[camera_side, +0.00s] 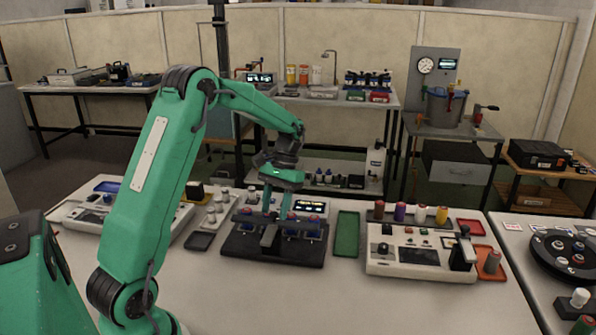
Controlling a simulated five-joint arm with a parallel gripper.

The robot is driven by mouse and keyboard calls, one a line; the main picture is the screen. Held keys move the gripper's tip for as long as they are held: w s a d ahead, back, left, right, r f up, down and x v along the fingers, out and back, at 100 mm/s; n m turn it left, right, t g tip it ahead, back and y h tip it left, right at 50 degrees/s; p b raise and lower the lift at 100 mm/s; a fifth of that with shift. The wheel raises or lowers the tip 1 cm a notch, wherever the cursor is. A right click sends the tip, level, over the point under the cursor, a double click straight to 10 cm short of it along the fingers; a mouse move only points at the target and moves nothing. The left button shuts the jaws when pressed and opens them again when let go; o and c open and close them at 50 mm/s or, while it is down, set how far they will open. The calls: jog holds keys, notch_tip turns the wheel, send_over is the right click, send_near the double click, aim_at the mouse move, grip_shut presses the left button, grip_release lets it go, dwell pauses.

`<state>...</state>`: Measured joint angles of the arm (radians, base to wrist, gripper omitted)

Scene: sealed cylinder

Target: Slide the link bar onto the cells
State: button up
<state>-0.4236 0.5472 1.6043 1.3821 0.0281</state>
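A black fixture (240,249) stands on the table near the middle. Several small parts with blue and pinkish ends sit in it, such as the one at its right side (314,218); these look like the cells. My gripper (277,212) points down over the middle of the fixture. Its two green fingers show with a gap between them, and their tips are low, close to a grey upright piece (269,237). I cannot tell whether they hold anything. I cannot pick out the link bar for certain; it is too small or hidden by the fingers and fixture.
A green tray (347,234) lies right of the fixture. Farther right is a white panel unit (415,264) with coloured cylinders behind it. A grey tray with pale knobs (214,214) stands to the left. The table front is clear.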

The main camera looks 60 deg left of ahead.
grip_shut()
jog(key=w+a, duration=0.4)
jog(key=shift+w+a, duration=0.25)
jog(key=shift+w, duration=0.15)
jog(key=shift+r, duration=0.1)
jog(key=shift+o, duration=0.3)
grip_release()
jog(key=shift+s, duration=0.1)
jog(key=v, duration=0.7)
jog(key=shift+r, duration=0.3)
dwell(0.3)
